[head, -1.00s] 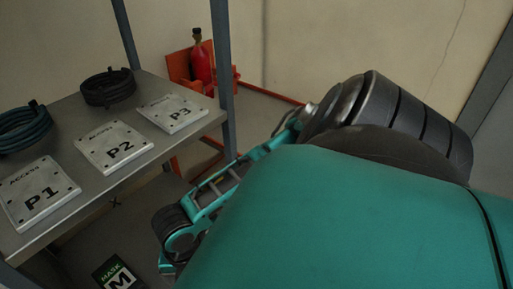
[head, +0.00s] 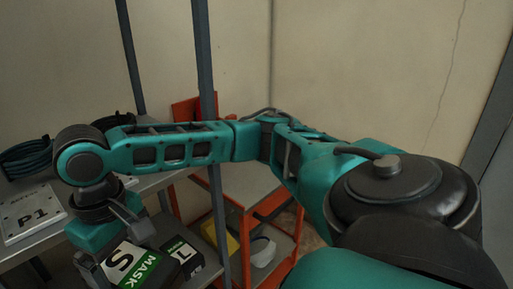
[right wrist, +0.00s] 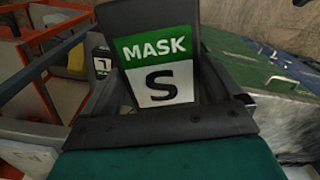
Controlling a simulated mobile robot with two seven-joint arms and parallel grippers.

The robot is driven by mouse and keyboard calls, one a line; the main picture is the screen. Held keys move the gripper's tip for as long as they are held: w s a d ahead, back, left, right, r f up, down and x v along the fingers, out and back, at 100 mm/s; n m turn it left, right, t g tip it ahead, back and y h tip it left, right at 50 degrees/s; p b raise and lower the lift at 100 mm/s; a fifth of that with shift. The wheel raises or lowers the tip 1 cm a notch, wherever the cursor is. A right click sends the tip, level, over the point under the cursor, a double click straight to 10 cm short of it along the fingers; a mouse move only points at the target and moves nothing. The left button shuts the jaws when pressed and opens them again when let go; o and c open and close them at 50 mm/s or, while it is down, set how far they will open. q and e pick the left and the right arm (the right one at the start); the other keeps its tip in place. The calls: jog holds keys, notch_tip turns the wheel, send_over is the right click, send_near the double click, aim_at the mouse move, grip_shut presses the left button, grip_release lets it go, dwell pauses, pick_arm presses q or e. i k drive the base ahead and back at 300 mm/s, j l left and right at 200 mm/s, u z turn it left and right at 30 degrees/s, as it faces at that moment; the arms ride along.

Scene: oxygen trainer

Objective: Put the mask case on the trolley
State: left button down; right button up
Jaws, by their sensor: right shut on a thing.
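My right gripper (head: 112,248) is at the lower left of the head view, its arm stretched across from the right. It is shut on a dark mask case with a green and white label reading MASK S (head: 142,268). In the right wrist view the same case (right wrist: 158,68) stands between the fingers, label facing the camera. An orange-framed trolley (head: 248,222) with grey shelves stands to the right of the held case in the head view. My left gripper is out of view.
A yellow object and a white item (head: 262,251) are low on the trolley.

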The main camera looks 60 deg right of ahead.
aim_at(258, 171)
jog(key=k+l, duration=0.1)
jog(key=l, duration=0.3)
jog(key=k+l+u, duration=0.1)
jog(key=l, duration=0.25)
jog(key=k+l, duration=0.15)
jog(key=l, duration=0.2)
jog(key=l+u, duration=0.1)
jog(key=l, duration=0.3)
jog(key=k+l+u, duration=0.1)
jog(key=l, duration=0.6)
jog(key=k+l+u, duration=0.15)
jog(key=l, duration=0.2)
jog(key=i+l+u, duration=0.1)
jog(key=l, duration=0.35)
jog(key=i+l, duration=0.1)
jog(key=l, duration=0.4)
jog(key=u, duration=0.05)
